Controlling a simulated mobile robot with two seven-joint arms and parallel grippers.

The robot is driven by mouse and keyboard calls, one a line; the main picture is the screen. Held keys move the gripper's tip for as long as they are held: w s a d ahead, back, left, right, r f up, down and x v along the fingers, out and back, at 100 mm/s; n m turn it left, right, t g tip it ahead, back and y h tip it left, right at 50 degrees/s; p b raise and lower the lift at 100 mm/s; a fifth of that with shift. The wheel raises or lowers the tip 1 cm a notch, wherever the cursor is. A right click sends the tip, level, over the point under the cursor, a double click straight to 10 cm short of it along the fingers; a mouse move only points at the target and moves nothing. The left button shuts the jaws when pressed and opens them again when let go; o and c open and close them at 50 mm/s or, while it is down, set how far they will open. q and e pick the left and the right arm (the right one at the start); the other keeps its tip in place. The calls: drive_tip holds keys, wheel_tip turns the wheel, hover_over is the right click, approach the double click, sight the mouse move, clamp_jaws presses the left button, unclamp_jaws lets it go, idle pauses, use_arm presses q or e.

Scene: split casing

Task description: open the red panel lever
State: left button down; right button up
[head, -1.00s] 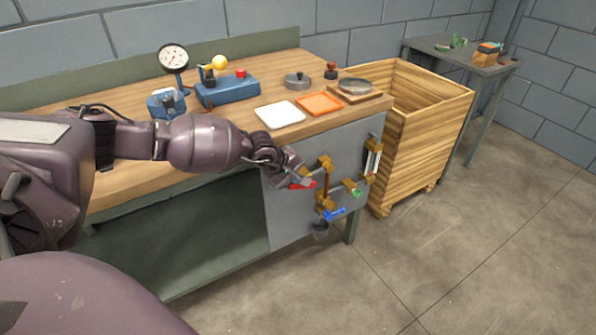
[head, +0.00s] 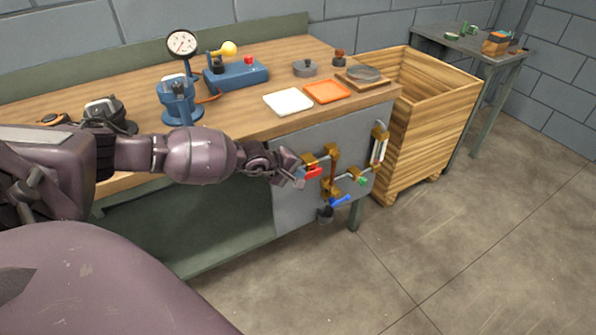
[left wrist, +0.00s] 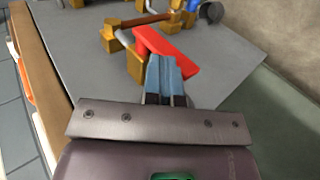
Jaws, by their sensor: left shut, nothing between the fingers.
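The red lever (head: 313,172) sits on a brass valve fitting at the left of the grey panel (head: 290,211), on the front of the workbench. In the left wrist view the red lever (left wrist: 166,52) runs as a slanted bar just beyond my fingertips. My left gripper (head: 298,178) is shut and empty, its tips at or beside the lever's near end. In the wrist view its blue-grey fingertips (left wrist: 163,73) overlap the lever; I cannot tell whether they touch it. My right gripper is not in view.
Brass pipes, a green lever (head: 362,181) and a blue lever (head: 341,201) are close by on the panel. A dark cup (head: 325,214) is below. A wooden crate (head: 425,130) stands to the right. Gauge, trays and devices are on the bench (head: 240,118). The floor in front is clear.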

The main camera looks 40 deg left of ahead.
use_arm(q)
drive_tip(key=shift+f, duration=0.1)
idle(0.3)
drive_tip(key=shift+w+d+f+b, duration=0.1)
drive_tip(key=shift+w+d+b, duration=0.2)
drive_tip(key=shift+w, duration=0.3)
drive_tip(key=shift+w+r, duration=0.1)
drive_tip(key=shift+r, duration=0.3)
drive_tip(key=r+p, duration=0.1)
drive_tip(key=r, duration=0.3)
drive_tip(key=shift+s+a+r+p, duration=0.15)
drive_tip(key=shift+s+r+p, duration=0.05)
drive_tip(key=shift+r+p, duration=0.2)
drive_tip(key=s+f+p+v, duration=0.1)
drive_tip(key=p+v, duration=0.1)
drive_tip(key=v, duration=0.7)
drive_tip(key=shift+a+f, duration=0.2)
drive_tip(key=shift+a, duration=0.05)
